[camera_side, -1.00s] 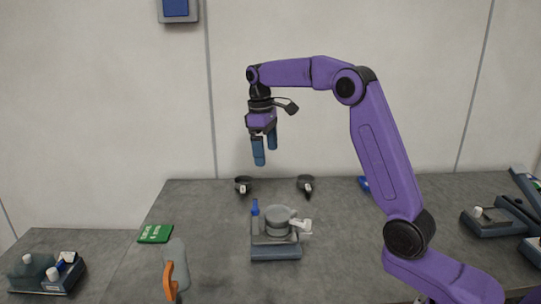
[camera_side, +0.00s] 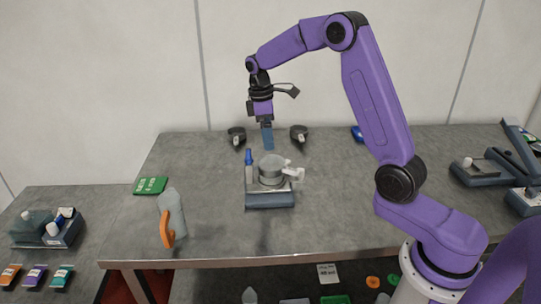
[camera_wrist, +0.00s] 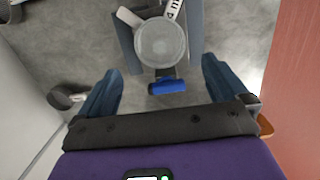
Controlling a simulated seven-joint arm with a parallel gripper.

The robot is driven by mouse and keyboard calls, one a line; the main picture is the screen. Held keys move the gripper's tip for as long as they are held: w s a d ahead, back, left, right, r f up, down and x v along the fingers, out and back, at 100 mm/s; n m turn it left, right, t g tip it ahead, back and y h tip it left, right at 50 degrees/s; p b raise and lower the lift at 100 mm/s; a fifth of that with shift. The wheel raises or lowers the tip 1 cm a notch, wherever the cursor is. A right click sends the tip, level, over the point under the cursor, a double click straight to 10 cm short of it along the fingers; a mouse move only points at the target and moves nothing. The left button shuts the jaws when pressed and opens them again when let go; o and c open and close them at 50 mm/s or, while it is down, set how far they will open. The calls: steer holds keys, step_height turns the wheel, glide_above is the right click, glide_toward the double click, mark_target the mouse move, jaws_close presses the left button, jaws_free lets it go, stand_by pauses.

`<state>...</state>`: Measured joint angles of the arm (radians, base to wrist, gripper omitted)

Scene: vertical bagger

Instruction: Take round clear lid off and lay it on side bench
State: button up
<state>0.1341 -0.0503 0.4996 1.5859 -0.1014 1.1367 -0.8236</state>
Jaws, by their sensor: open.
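A round, clear-looking lid (camera_wrist: 161,42) sits on top of a small grey unit with a white arm and a blue-capped bottle beside it. In the side view the round top (camera_side: 271,162) of this unit (camera_side: 270,200) shows grey. My gripper (camera_side: 268,147) hangs just above and behind it, pointing down, apart from it. The side bench (camera_side: 95,205) is the lower grey surface at the left.
A tray of bottles (camera_side: 50,242) stands on the side bench. A grey jug with an orange handle (camera_side: 168,220) and a green card (camera_side: 150,185) lie toward the main table's left. Two dark round items (camera_side: 237,134) (camera_side: 299,133) stand behind the unit. The table's front right is clear.

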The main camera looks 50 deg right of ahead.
mark_target(271, 157)
steer(key=f, duration=0.8)
steer(key=shift+s+d+f, duration=0.15)
steer(key=shift+s+d, duration=0.2)
steer(key=shift+d, duration=0.05)
steer(key=c, duration=0.8)
